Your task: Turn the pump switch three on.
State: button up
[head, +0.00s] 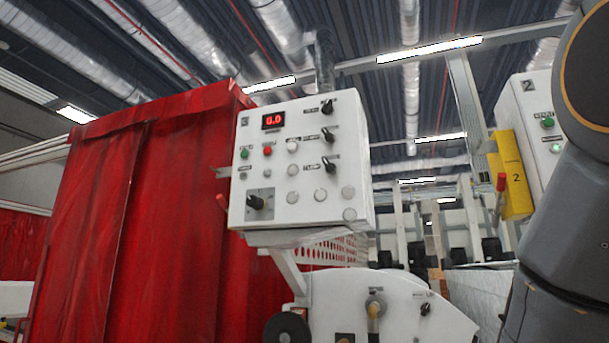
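A white control box (350,125), apparently marked 3 at its top left, is in the middle of the head view. A red display on it (273,120) reads about 0.0. Three black rotary switches run down its right side: a top one (327,106), a middle one (328,134) and a lower one (330,165). A larger black knob (255,202) sits on a grey plate at the lower left. The labels are too small to read, so I cannot tell which is the pump switch or its setting. My gripper is out of view; only part of my arm shows at the right.
A red curtain (110,210) fills the left. A second white box (540,120), marked 2, and a yellow part (513,175) stand at the right, partly behind my arm. A white machine housing (390,310) with knobs is below the control box. The box's front is unobstructed.

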aim_at(330, 167)
jog(key=k, duration=1.3)
jog(key=u, duration=0.6)
jog(key=i, duration=0.45)
jog(key=u, duration=0.6)
jog(key=i, duration=0.7)
jog(key=z, duration=0.2)
